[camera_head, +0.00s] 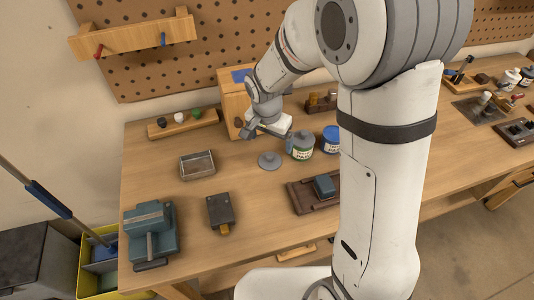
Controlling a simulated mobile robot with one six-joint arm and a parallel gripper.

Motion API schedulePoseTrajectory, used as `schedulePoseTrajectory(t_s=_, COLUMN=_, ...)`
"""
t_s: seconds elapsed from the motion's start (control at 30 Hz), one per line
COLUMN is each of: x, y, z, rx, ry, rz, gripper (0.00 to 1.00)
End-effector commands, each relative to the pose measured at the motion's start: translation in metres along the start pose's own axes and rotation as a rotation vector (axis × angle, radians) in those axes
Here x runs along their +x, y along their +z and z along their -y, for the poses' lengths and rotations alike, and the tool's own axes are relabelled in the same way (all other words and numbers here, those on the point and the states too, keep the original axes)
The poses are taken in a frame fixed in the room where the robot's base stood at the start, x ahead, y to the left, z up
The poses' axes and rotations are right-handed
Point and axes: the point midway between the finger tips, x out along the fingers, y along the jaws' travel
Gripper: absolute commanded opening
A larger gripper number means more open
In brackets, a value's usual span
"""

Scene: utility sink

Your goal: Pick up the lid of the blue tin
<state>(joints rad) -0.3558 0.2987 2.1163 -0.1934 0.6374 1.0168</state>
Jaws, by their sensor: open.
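The blue tin (331,140), with a white label, stands on the workbench, its right side close to or behind my arm. Its top looks blue, but I cannot tell whether a lid is on it. A grey round disc with a small raised middle, like a lid (269,161), lies flat on the bench to the left of the tins. A green tin (302,146) with a grey top stands between the disc and the blue tin. My gripper (269,138) is open and looks empty, above and behind the grey disc and left of the green tin.
A wooden cabinet (235,108) stands behind my gripper. A small metal tray (198,165), a dark block (220,211), a teal vise-like tool (151,232) and a brown board with a blue block (324,186) are around. Bench around the disc is clear.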

Motion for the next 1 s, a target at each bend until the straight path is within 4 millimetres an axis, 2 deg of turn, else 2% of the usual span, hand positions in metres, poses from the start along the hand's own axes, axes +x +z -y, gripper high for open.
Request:
schedulePoseTrajectory(t_s=0.37, x=0.039, y=0.004, z=0.003, rx=0.009, ry=0.005, rz=0.003, gripper=0.92)
schedulePoseTrajectory(t_s=0.6, x=0.072, y=0.010, z=0.003, rx=0.009, ry=0.004, rz=0.003, gripper=0.92)
schedulePoseTrajectory(t_s=0.73, x=0.081, y=0.010, z=0.003, rx=0.011, ry=0.002, rz=0.002, gripper=0.92)
schedulePoseTrajectory(t_s=0.97, x=0.082, y=0.009, z=0.003, rx=0.011, ry=0.001, rz=0.001, gripper=0.92)
schedulePoseTrajectory(t_s=1.0, x=0.082, y=0.009, z=0.003, rx=0.011, ry=0.001, rz=0.001, gripper=0.90)
